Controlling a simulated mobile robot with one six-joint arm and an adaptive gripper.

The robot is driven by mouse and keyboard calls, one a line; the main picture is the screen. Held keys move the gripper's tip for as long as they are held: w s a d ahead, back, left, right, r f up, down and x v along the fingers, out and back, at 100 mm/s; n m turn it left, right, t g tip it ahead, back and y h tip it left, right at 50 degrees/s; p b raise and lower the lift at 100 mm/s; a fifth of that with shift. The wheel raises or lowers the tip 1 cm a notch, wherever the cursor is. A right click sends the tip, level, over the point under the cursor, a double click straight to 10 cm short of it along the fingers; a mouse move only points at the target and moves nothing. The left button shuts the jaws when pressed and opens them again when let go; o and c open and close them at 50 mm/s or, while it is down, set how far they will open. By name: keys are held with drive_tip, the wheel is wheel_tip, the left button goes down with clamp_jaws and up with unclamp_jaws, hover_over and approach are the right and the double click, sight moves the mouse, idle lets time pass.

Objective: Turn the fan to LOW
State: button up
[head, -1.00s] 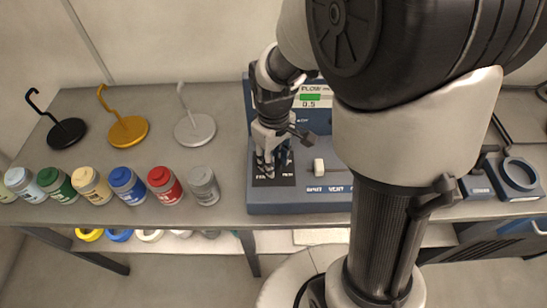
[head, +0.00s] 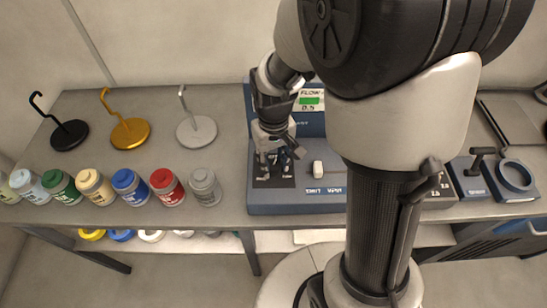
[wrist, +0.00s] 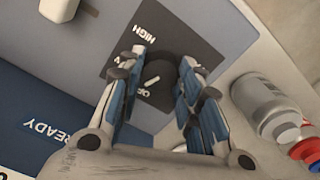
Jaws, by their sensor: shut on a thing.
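The fan's dark knob (wrist: 160,76) with a pale pointer line sits on a black square plate (wrist: 178,38) in the wrist view. HIGH and part of OFF are readable on the plate; the LOW label is not clearly visible. The pointer's light mark lies close to the OFF lettering. My gripper (wrist: 160,82) is shut on the knob, with blue-padded fingers on both sides of it. In the head view my gripper (head: 274,168) is down at the left front of the blue control console (head: 300,208), hiding the knob.
A white switch (head: 318,168) stands on the console right of my gripper. A green-lit FLOW display (head: 310,101) is behind. A grey jar (head: 205,187) stands close to the console's left side, with several coloured jars farther left. Three hooked stands, one yellow (head: 130,132), are behind them.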

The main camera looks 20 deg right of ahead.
sight(273, 165)
drive_tip(key=m+p, duration=0.1)
drive_tip(key=m, duration=0.2)
drive_tip(key=shift+m, duration=0.4)
drive_tip(key=shift+m+p, duration=0.5)
drive_tip(key=shift+m, duration=1.3)
drive_tip(key=o, duration=1.1)
wheel_tip(273, 165, up, 12)
